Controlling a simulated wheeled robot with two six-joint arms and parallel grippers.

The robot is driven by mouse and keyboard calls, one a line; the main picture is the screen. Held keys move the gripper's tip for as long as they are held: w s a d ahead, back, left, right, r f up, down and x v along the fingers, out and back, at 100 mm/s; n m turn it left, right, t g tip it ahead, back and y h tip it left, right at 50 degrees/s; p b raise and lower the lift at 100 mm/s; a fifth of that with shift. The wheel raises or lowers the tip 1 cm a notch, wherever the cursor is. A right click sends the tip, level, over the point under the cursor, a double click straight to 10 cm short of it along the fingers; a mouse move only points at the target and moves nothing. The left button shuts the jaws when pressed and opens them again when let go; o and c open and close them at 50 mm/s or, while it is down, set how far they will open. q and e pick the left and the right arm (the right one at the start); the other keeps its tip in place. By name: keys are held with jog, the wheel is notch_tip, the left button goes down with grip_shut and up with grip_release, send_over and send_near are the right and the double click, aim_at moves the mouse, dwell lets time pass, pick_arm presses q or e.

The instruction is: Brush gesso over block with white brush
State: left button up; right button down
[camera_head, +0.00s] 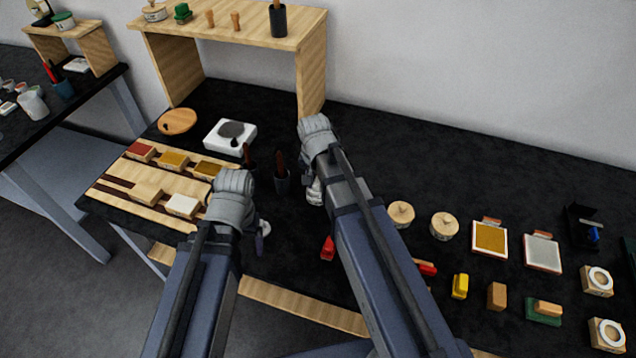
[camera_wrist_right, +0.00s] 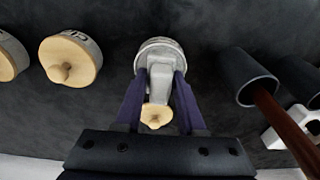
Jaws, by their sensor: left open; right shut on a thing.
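My right gripper (camera_wrist_right: 158,82) is shut on a pale grey-white thing (camera_wrist_right: 159,50) with a round far end and a wooden knob-like near end (camera_wrist_right: 156,115). I cannot tell whether it is a brush or a jar. In the head view it shows partly below my right wrist (camera_head: 315,192). My left gripper (camera_head: 259,238) is open, just right of the block board (camera_head: 110,193), mostly hidden by its wrist. A white-topped block (camera_head: 183,206) and a bare wooden block (camera_head: 145,193) sit on the board's front row. No white brush can be made out clearly.
A dark cup (camera_head: 283,182) with a brown handle stands between my wrists. Behind are a white scale (camera_head: 222,145) and a wooden shelf (camera_head: 240,28). Lidded jars (camera_head: 400,212), (camera_head: 444,225) and several small blocks lie right of my right arm. The back right tabletop is clear.

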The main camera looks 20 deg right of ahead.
pick_arm(q)
jog(key=shift+r, duration=0.1)
dwell(0.3)
pick_arm(e)
notch_tip(320, 180, up, 7)
jog(key=p, duration=0.7)
pick_arm(q)
notch_tip(320, 180, up, 7)
dwell(0.3)
